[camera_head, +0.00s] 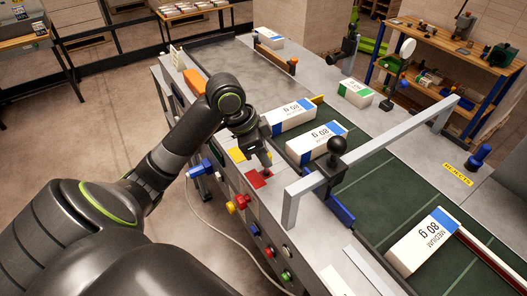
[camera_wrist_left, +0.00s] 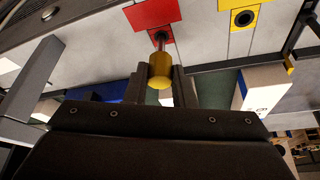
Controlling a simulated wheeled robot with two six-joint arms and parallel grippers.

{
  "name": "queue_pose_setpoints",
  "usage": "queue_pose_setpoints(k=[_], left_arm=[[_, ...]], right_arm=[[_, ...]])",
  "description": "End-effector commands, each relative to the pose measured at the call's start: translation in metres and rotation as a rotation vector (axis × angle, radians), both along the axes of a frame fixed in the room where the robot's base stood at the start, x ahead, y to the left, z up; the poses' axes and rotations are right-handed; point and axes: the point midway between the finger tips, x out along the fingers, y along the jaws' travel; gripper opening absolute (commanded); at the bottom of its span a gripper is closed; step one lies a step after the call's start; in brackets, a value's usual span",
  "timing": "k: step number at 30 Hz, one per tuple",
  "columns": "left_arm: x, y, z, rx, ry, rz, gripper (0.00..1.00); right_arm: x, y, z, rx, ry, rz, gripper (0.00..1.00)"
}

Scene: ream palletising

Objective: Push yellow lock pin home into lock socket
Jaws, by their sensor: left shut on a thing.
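My left gripper (camera_head: 263,166) reaches down to the near edge of the steel bench. In the left wrist view its fingers (camera_wrist_left: 158,90) are shut on the yellow lock pin (camera_wrist_left: 160,71). The pin's dark shaft points at the dark socket in a red plate (camera_wrist_left: 149,15) and its tip appears at the hole; I cannot tell how deep. The red plate (camera_head: 257,180) also shows in the head view, just below the gripper. A yellow plate (camera_wrist_left: 240,13) with its own dark socket lies beside it. The pin is not clear in the head view. My right gripper is not in view.
A green conveyor (camera_head: 365,205) carries several white and blue paper reams (camera_head: 424,243) behind the plates. A grey gantry frame (camera_head: 291,205) with a black ball-topped part stands to the right. Coloured knobs (camera_head: 242,201) stick out from the bench front.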

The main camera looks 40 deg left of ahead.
Motion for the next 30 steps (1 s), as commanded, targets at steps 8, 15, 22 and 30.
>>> queue_pose_setpoints(k=[8, 15, 22, 30], left_arm=[[0.000, 0.000, -0.008, -0.001, 0.001, 0.000, 0.00], [0.000, 0.000, -0.014, 0.000, 0.000, 0.000, 0.00], [0.000, 0.000, -0.020, 0.000, 0.000, 0.000, 0.00], [0.000, 0.000, -0.026, 0.001, -0.001, 0.000, 0.00]], right_arm=[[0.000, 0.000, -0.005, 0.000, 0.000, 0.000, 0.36], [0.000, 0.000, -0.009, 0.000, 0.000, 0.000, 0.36], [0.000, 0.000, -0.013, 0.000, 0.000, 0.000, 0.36], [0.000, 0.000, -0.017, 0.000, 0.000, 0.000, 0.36]])
